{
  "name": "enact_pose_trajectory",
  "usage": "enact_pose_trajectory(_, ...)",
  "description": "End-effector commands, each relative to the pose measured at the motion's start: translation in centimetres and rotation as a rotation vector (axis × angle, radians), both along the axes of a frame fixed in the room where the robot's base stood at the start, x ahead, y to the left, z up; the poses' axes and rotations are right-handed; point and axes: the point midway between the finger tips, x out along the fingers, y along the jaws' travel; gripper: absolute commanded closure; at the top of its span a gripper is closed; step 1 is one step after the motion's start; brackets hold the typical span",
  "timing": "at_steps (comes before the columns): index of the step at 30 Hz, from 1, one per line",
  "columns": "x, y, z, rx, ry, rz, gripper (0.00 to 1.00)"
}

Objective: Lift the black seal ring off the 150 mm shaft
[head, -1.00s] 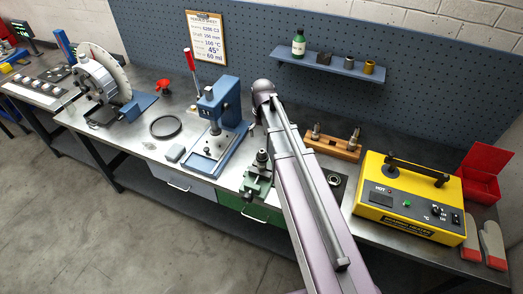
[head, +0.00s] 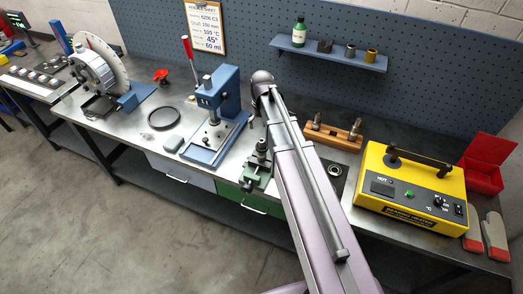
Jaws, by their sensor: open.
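Two upright metal shafts (head: 355,130) stand in a wooden rack (head: 333,137) behind my arm on the right. An upright dark part (head: 262,147) stands at the green vise (head: 257,172), left of my arm. I cannot tell which piece is the 150 mm shaft, nor make out a seal ring on any of them. My gripper is hidden behind the arm.
The blue press (head: 218,105) stands left of the vise. A yellow heater (head: 412,192) and an open red box (head: 484,170) are on the right. A shelf (head: 330,53) with a green bottle (head: 299,33) hangs on the pegboard.

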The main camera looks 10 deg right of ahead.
Motion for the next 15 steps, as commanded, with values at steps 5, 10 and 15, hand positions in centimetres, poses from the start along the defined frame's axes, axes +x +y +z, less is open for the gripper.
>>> enact_pose_trajectory(5, 0.0, 0.0, -1.8, 0.000, 0.000, 0.000, 0.00)
enact_pose_trajectory(10, 0.0, 0.0, -3.1, 0.000, 0.000, 0.000, 0.00)
enact_pose_trajectory(15, 0.0, 0.0, -4.4, 0.000, 0.000, 0.000, 0.00)
